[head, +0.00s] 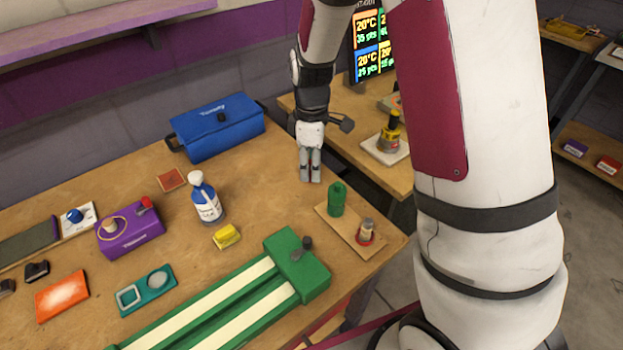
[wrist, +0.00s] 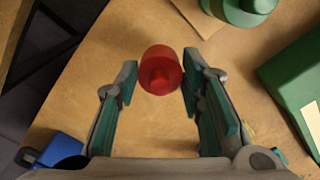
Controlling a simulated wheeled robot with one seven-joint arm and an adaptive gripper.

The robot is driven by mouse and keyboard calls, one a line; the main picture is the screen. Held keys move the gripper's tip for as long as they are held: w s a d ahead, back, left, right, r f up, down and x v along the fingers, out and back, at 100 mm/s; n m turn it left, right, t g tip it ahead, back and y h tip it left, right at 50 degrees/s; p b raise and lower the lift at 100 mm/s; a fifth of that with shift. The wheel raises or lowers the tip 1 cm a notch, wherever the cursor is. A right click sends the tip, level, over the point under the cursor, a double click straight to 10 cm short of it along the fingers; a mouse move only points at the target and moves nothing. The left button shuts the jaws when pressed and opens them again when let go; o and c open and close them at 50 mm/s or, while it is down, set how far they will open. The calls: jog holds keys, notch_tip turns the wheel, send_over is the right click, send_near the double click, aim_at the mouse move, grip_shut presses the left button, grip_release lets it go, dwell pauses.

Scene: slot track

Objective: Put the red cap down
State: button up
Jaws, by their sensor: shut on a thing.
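The red cap (wrist: 160,70) is between the fingertips of my gripper (wrist: 160,82) in the wrist view, with its small knob facing the camera. My gripper is shut on it. In the head view my gripper (head: 310,179) points down over the wooden table, near its back right edge. The cap is mostly hidden by the fingers there. I cannot tell whether the cap touches the table.
A green cylinder (head: 337,199) and a small red-and-white item (head: 366,233) stand on a wooden board (head: 345,231) to the right. A white-and-blue bottle (head: 207,200) and blue bag (head: 216,127) are to the left. Bare table lies around the gripper.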

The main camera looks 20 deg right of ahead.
jog(key=shift+f, duration=2.35)
jog(key=shift+f, duration=0.2)
jog(key=o, duration=0.8)
jog(key=shift+c, duration=0.2)
jog(key=shift+r, duration=0.1)
notch_tip(320, 180, up, 12)
jog(key=s+r+m+t, duration=0.2)
jog(key=s+r+m, duration=0.4)
jog(key=s, duration=0.6)
jog(key=s+r+m+t, duration=0.2)
jog(key=s+r+m, duration=0.4)
jog(key=s, duration=0.7)
notch_tip(320, 180, up, 3)
jog(key=shift+d+f+m, duration=0.1)
jog(key=shift+d+m, duration=0.05)
jog(key=shift+m, duration=0.15)
